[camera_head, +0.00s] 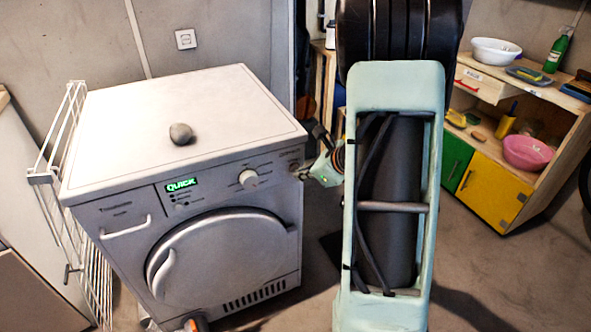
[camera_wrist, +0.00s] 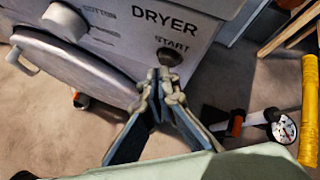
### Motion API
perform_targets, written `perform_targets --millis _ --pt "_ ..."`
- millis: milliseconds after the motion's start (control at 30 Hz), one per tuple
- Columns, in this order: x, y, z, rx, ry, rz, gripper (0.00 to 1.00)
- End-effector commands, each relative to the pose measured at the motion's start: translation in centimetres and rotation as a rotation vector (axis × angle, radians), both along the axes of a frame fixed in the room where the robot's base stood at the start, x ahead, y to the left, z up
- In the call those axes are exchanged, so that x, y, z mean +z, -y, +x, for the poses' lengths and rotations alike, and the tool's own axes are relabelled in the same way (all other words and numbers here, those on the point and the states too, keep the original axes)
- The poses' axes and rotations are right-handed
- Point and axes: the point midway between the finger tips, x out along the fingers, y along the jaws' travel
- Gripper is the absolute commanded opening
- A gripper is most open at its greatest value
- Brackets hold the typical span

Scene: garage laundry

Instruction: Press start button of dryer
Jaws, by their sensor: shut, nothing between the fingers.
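The dryer (camera_head: 110,240) is a white front-loader at the left of the head view, with a lit "QUICK" display (camera_head: 181,186) and a round knob (camera_head: 248,178). In the wrist view its panel reads DRYER, and the dark round start button (camera_wrist: 169,56) sits below the word START. My gripper (camera_wrist: 163,78) is shut and empty, its fingertips just below and in front of the button. I cannot tell whether they touch it. In the head view my gripper is at the dryer's right front corner, and its fingertips are largely hidden there.
A grey stone-like object (camera_head: 181,134) lies on the dryer top. A white drying rack (camera_head: 62,190) stands left of the dryer. A wooden cabinet (camera_head: 560,130) with a white bowl (camera_head: 495,51) and pink bowl (camera_head: 527,152) stands at right. A pressure gauge (camera_wrist: 284,129) lies on the floor.

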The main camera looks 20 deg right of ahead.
Motion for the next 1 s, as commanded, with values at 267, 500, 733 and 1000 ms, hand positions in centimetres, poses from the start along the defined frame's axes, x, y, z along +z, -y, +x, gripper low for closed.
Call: perform_targets --millis 267,500,733,1000 --pt "0.0 0.0 0.2 0.0 0.0 0.0 0.0" --pt "-0.01 -0.01 0.5 0.001 0.0 -0.001 0.0" --pt "-0.03 -0.03 0.76 0.001 0.0 -0.001 0.0" --pt "0.0 -0.05 0.85 0.001 0.0 -0.001 0.0"
